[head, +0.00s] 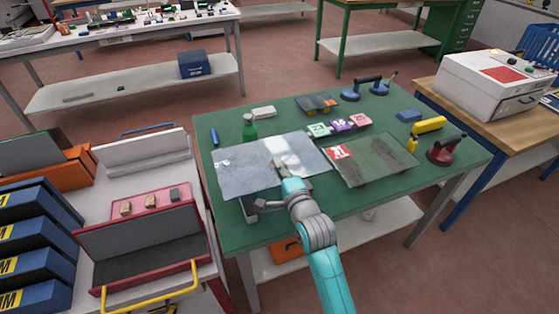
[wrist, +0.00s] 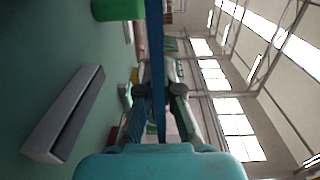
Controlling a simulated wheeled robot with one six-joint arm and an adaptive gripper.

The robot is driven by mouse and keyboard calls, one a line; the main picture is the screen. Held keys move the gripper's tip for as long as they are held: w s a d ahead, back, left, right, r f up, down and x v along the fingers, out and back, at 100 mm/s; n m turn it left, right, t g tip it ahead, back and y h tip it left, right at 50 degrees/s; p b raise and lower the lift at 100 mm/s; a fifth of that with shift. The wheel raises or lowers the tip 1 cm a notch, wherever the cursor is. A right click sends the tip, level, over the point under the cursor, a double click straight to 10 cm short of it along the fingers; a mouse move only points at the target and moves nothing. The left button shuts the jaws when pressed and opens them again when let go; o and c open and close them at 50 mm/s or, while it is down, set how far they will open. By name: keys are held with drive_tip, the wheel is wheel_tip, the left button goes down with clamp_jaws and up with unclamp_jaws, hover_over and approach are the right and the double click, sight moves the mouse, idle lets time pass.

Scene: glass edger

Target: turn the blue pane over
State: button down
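The blue pane (head: 248,172) is a flat, pale blue sheet with glare on it, held roughly level over the left half of the green table. In the wrist view it is edge-on, a thin blue strip (wrist: 156,55). My gripper (head: 279,166) is at its near right part. In the wrist view my gripper (wrist: 160,91) has one finger on each side of the strip, closed onto it. The pane appears raised clear of a grey block with a dark top (wrist: 68,115), which also shows under its near edge (head: 250,212).
A second pane (head: 372,160) with a red label lies close to the right. A green bottle (head: 249,128) stands just behind the blue pane. Small labelled blocks (head: 341,125), a red suction cup (head: 446,150) and a yellow item (head: 428,125) are also on the table (head: 300,228).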

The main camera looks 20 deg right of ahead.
drive_tip(key=shift+f, duration=5.1)
drive_tip(key=shift+f, duration=0.45)
drive_tip(key=c, duration=1.2)
unclamp_jaws()
drive_tip(key=shift+c, duration=0.2)
drive_tip(key=shift+f, duration=0.15)
drive_tip(key=shift+s, duration=0.1)
drive_tip(key=s, duration=1.1)
drive_tip(key=shift+s+r, duration=0.25)
drive_tip(key=shift+s, duration=0.15)
